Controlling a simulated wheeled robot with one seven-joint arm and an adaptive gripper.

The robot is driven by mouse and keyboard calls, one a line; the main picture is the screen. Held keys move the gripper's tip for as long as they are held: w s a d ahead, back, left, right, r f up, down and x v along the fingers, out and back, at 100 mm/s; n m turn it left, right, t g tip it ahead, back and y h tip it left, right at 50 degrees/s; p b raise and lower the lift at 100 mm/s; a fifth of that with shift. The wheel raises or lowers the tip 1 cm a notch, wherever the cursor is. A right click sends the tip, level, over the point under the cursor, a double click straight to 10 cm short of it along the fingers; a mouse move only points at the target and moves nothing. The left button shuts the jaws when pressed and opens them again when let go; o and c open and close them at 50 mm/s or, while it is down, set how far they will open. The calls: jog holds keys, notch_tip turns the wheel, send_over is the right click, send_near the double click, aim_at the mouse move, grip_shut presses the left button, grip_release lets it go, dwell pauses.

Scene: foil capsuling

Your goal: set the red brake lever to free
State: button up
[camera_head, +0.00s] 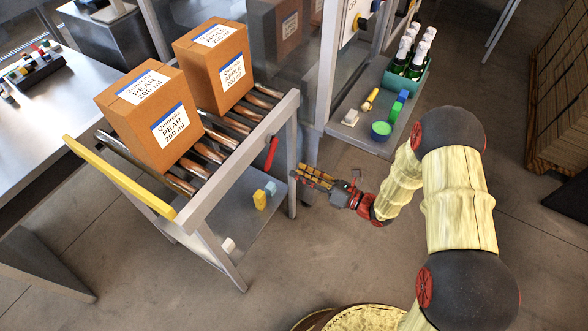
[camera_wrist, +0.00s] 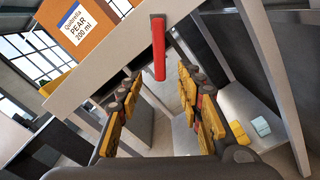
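The red brake lever (camera_head: 271,153) hangs at the right end of the roller cart's frame, tilted slightly, in the head view. In the wrist view the red lever (camera_wrist: 158,48) hangs down from the grey frame bar, ahead of my gripper and between the lines of its fingers. My gripper (camera_head: 310,176) is just right of the cart's corner leg, apart from the lever. In the wrist view the yellow-padded fingers of my gripper (camera_wrist: 160,95) are spread wide with nothing between them.
The roller cart (camera_head: 196,208) carries two cardboard boxes, PEAR (camera_head: 150,115) and APPLE (camera_head: 215,65). Its lower shelf holds yellow (camera_head: 260,199) and light-blue (camera_head: 270,187) blocks. A corner leg (camera_head: 292,150) stands close to my gripper. A bench with bottles (camera_head: 408,60) is behind. Floor in front is clear.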

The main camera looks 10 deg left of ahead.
aim_at(269, 153)
jog(key=shift+d+f, duration=0.1)
jog(key=shift+c, duration=0.6)
jog(key=f, duration=0.1)
jog(key=w+d+f, duration=0.1)
jog(key=f, duration=0.3)
jog(key=shift+w+d+f, duration=0.1)
jog(key=shift+w+d, duration=0.15)
jog(key=shift+w, duration=0.05)
jog(key=c, duration=0.5)
jog(key=w+f+n, duration=0.1)
jog(key=n, duration=0.1)
jog(key=w+f+n, duration=0.1)
jog(key=n, duration=0.2)
jog(key=w+d+f+n+g+y, duration=0.1)
jog(key=w+f+n, duration=0.1)
jog(key=n, duration=0.1)
grip_shut()
jog(key=a+r+n+g+y+b, duration=0.1)
jog(key=a+r+n, duration=0.4)
jog(key=a+n, duration=0.5)
jog(key=shift+w+a+r+n+g+y+b, duration=0.15)
jog(key=shift+w+a+n+g+y+b, duration=0.3)
jog(key=shift+n, duration=0.75)
